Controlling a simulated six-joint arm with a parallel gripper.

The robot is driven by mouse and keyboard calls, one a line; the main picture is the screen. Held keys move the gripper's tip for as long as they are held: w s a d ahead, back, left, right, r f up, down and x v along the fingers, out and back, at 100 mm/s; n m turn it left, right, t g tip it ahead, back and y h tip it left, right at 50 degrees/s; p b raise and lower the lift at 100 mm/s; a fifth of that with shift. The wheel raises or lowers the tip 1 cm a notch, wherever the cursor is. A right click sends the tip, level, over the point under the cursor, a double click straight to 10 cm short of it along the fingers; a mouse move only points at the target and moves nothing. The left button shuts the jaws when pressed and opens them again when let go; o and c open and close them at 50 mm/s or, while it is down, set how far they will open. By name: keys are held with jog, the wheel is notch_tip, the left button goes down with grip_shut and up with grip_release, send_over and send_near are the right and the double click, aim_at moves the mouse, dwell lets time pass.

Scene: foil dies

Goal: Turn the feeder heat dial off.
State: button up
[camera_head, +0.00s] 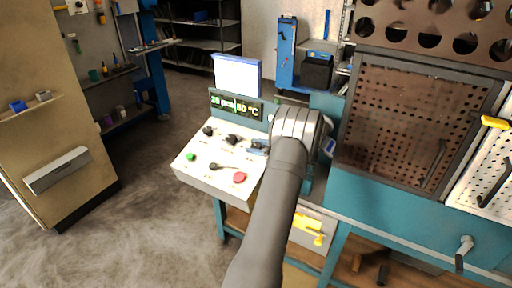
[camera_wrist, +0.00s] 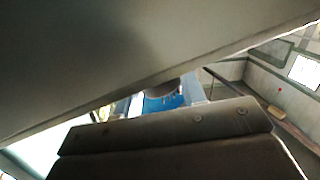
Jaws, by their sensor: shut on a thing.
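A white sloped control panel (camera_head: 207,173) stands left of my arm in the head view. Two black dials, one at the left (camera_head: 208,130) and one in the middle (camera_head: 232,139), sit on its back row; their labels are too small to read. My gripper (camera_head: 258,147) is at the right end of this row, shut on what appears to be a third dial, which the fingers and wrist hide. In the wrist view, dark gripper parts fill most of the picture, and the dial cannot be made out.
The panel's front carries a green button (camera_head: 191,157), a black lever (camera_head: 216,166) and a red button (camera_head: 239,177). A teal machine with a perforated guard (camera_head: 405,125) stands close on the right. The floor (camera_head: 150,190) left of the panel is clear.

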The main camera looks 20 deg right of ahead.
jog(key=o, duration=1)
jog(key=shift+c, duration=0.2)
